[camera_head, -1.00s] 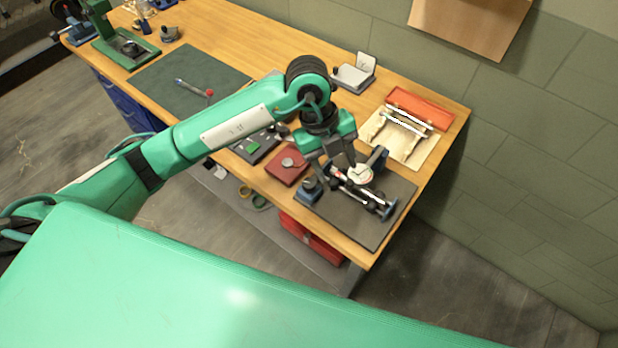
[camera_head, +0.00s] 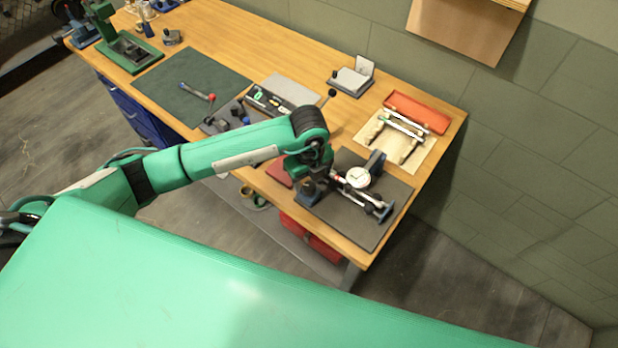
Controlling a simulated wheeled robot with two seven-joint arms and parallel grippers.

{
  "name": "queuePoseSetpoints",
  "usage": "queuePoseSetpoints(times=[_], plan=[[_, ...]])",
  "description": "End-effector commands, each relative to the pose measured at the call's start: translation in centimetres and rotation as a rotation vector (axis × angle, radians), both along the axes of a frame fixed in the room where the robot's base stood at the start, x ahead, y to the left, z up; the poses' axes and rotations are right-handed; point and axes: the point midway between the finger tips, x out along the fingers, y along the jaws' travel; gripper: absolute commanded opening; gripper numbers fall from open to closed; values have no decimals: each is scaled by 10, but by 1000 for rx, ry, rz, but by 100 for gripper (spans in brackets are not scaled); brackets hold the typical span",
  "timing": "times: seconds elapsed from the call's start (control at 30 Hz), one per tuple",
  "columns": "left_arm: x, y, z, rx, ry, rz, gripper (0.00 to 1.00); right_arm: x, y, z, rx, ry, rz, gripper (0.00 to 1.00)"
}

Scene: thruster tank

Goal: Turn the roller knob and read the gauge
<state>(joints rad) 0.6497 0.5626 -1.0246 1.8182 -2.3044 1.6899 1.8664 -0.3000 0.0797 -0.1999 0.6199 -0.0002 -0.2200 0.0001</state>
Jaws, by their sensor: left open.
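The dial gauge (camera_head: 358,177) has a white round face and stands over the roller fixture on a dark grey mat (camera_head: 345,220) at the bench's right end. The face is too small to read. The roller, a metal and dark shaft (camera_head: 368,200), runs below the gauge toward the lower right. A blue block (camera_head: 307,194) stands at its left end. My left gripper (camera_head: 322,181) is low at the left end of the fixture, beside the gauge, with its jaws open. The arm and gripper body hide the knob end, so I cannot tell whether the fingers touch the knob. My right gripper is out of view.
A small stand (camera_head: 352,80) sits at the back edge. The wall is behind the bench.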

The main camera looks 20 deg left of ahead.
Motion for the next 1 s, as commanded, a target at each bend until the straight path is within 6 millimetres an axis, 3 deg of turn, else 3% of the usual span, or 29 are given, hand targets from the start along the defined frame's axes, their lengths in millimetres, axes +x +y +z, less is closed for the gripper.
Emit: queuePoseSetpoints(times=[0.2, 0.5, 0.73, 1.0], plan=[[0, 0, -18, -1, 1, -1, 54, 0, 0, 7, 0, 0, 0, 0], [0, 0, -21, -1, -1, -1, 54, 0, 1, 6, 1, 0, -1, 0], [0, 0, -21, -1, -1, -1, 10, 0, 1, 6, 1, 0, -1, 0], [1, 0, -22, -1, -2, -19, 9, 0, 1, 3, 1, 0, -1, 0]])
